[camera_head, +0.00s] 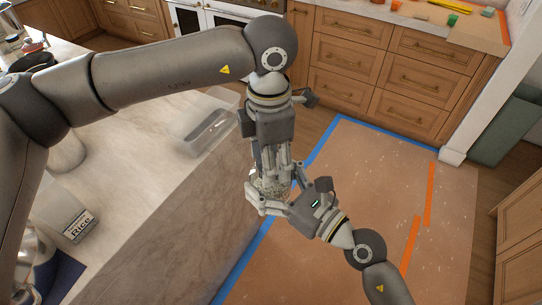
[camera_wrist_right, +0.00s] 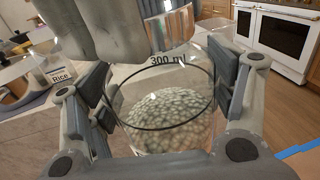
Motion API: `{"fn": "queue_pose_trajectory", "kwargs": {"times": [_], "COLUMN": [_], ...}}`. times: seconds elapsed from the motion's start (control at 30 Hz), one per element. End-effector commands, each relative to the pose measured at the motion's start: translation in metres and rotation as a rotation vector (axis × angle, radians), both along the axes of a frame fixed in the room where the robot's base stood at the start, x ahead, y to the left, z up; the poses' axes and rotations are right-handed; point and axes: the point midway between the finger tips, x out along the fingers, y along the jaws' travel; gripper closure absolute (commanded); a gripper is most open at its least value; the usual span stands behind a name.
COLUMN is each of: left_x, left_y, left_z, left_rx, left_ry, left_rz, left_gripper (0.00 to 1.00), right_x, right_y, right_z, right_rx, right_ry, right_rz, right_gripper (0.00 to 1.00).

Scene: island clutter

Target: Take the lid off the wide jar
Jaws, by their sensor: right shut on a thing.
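A clear glass jar (camera_head: 270,188) marked "300 ml" holds pale, speckled contents. My right gripper (camera_head: 272,199) is shut on it, and the jar is held in the air beside the island. In the right wrist view the jar (camera_wrist_right: 165,125) sits between the right gripper's two pads (camera_wrist_right: 160,105). My left gripper (camera_head: 271,172) points down from above at the jar's top, its fingers close to the rim. Grey parts of my left gripper also fill the top of the right wrist view.
The stone-topped island (camera_head: 150,165) lies left of the grippers. On it are a clear tray (camera_head: 208,130) and a package labelled "Rice" (camera_head: 80,225). Brown floor covering (camera_head: 370,190) with blue tape edges lies below right. Wooden drawers (camera_head: 350,60) stand behind.

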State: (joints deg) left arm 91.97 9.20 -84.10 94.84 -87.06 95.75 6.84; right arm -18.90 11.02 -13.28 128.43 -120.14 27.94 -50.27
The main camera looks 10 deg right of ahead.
Motion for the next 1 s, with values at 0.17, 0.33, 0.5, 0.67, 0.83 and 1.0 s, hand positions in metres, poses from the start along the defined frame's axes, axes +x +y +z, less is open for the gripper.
{"fn": "queue_pose_trajectory", "kwargs": {"times": [0.17,0.33,0.5,0.67,0.83,1.0], "left_x": [0.0059,0.0048,0.0033,0.0018,0.0002,-0.0016], "left_y": [0.0048,0.0061,0.0070,0.0070,0.0060,0.0048], "left_z": [0.0004,0.0005,0.0004,0.0002,0.0001,-0.0002], "left_rx": [0.006,0.009,0.012,0.013,0.014,0.016], "left_ry": [-0.014,-0.014,-0.016,-0.017,-0.018,-0.018], "left_rz": [0.325,0.627,0.928,1.210,1.510,1.775], "left_gripper": [0.75,0.75,0.75,0.75,0.75,0.75], "right_x": [-0.0019,-0.0015,-0.0010,-0.0002,0.0006,0.0014], "right_y": [0.0015,0.0006,-0.0006,-0.0018,-0.0030,-0.0039], "right_z": [0.0035,0.0035,0.0035,0.0035,0.0034,0.0034], "right_rx": [0.003,0.003,0.002,0.002,0.002,0.002], "right_ry": [-0.007,-0.007,-0.007,-0.007,-0.009,-0.009], "right_rz": [0.005,0.002,-0.001,-0.005,-0.008,-0.011], "right_gripper": [0.90,0.90,0.90,0.90,0.90,0.90]}}
